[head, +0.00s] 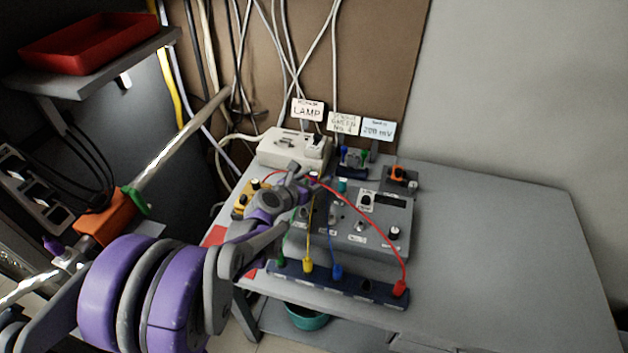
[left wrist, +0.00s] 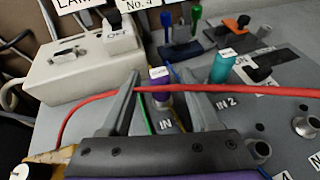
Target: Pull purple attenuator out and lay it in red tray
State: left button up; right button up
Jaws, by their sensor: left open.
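The purple attenuator (left wrist: 161,97), with a white label on top, stands upright in the socket marked IN on the grey classifier box. In the head view only a small purple part of it (head: 313,178) shows beside my left gripper (head: 303,181). In the left wrist view, the open fingers of that gripper (left wrist: 156,76) lie on either side of the attenuator, apart from it as far as I can see. A red cable crosses in front of the attenuator at the fingers. The red tray (head: 68,58) sits empty on a shelf at the upper left. My right gripper is not in view.
A teal plug (left wrist: 222,66) stands right of the attenuator. A cream lamp box (head: 285,147) is behind. Coloured cables run to a dark strip (head: 325,283) at the bench front. The bench's right side is clear.

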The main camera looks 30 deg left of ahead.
aim_at(314, 174)
pick_arm(q)
jog(key=shift+w, duration=0.2)
grip_shut()
dwell(0.4)
notch_tip(314, 174, up, 10)
jog(key=shift+p, duration=0.85)
